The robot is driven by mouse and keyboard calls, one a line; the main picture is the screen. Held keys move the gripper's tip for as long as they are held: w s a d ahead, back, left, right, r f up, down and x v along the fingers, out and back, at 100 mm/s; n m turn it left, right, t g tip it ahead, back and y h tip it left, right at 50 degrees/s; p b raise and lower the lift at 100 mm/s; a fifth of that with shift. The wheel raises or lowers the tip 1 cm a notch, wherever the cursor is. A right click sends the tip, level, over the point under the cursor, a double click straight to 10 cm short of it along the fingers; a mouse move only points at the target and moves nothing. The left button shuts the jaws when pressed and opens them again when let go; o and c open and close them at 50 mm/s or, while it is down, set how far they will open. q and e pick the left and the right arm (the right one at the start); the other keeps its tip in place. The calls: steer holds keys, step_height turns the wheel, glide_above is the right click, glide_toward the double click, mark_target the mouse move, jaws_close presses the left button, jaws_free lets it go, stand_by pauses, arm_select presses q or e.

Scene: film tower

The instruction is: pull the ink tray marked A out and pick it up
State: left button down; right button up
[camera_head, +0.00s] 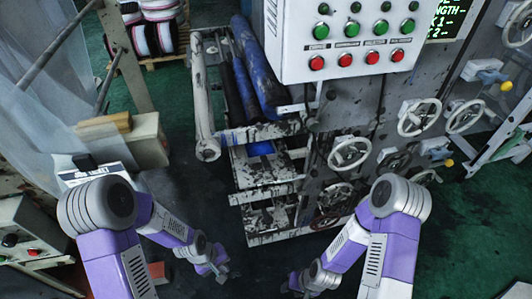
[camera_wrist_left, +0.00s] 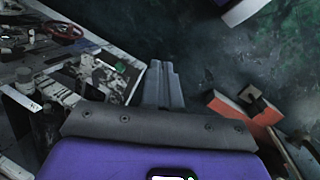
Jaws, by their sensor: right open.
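Ink-stained tray-like shelves are stacked in the machine's lower left side in the head view: an upper one (camera_head: 262,176) and a lower one (camera_head: 268,214). A bit of blue (camera_head: 260,148) shows above the upper one. I cannot read a letter A on any of them. My left gripper (camera_head: 222,270) hangs low in front of the machine, apart from the shelves. In the left wrist view its grey fingers (camera_wrist_left: 163,82) look close together with nothing visible between them. My right gripper (camera_head: 297,283) is open, low and to the right of the left one, apart from the shelves.
A control box (camera_head: 345,40) with green and red buttons overhangs the machine. Handwheels (camera_head: 419,117) stick out at the right. Blue rollers (camera_head: 256,70) lie above the shelves. An orange block (camera_wrist_left: 245,112) is on the floor near my left gripper. Dark floor lies between.

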arm_select(q)
steer(key=w+a+r+n+y, duration=0.1)
steer(key=a+r+n, duration=0.3)
steer(key=r, duration=0.5)
steer(key=w+a+r+n+y, duration=0.2)
steer(key=w+a+r+n, duration=0.1)
steer(key=r, duration=0.7)
steer(key=shift+w+a+n, duration=0.25)
steer(key=shift+a+n, duration=0.25)
steer(key=shift+a, duration=0.55)
steer(key=c, duration=1.8)
jaws_free()
steer(key=shift+r, duration=0.1)
